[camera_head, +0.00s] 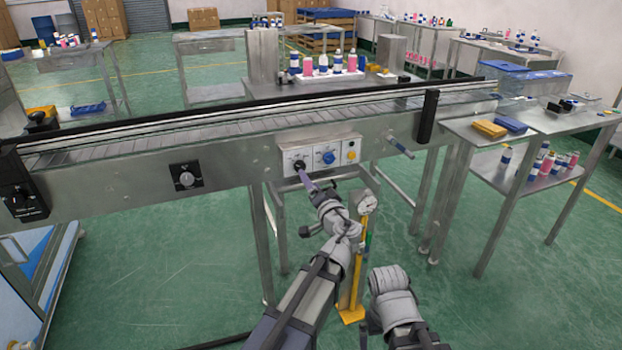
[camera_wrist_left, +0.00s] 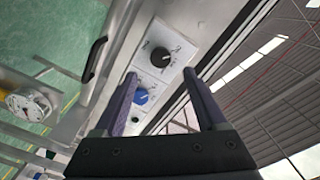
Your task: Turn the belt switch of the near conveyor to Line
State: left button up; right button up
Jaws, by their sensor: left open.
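The near conveyor (camera_head: 120,195) runs across the head view, with a pale control panel (camera_head: 320,145) on its front side. The panel carries a black knob (camera_head: 299,165) at left, a blue knob (camera_head: 328,157) in the middle and a yellow button (camera_head: 351,155) at right. My left gripper (camera_head: 303,174) is open just in front of the black knob. In the left wrist view the black knob (camera_wrist_left: 160,57) lies ahead, between the lines of the two fingers (camera_wrist_left: 160,74); I cannot tell if they touch it. The blue knob (camera_wrist_left: 140,97) is nearer the left finger. Labels are unreadable.
Another black dial (camera_head: 186,177) is farther left on the conveyor side. A dark box (camera_head: 22,197) is at its left end. A steel side table (camera_head: 480,135) with a yellow tray stands right. A yellow post (camera_head: 358,255) stands below the panel, close to my left arm.

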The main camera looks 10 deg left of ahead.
aim_at(299, 165)
pick_arm(q)
jog(key=x, duration=0.7)
jog(key=shift+w+a, duration=0.2)
jog(key=shift+w, duration=0.15)
grip_shut()
dwell(0.5)
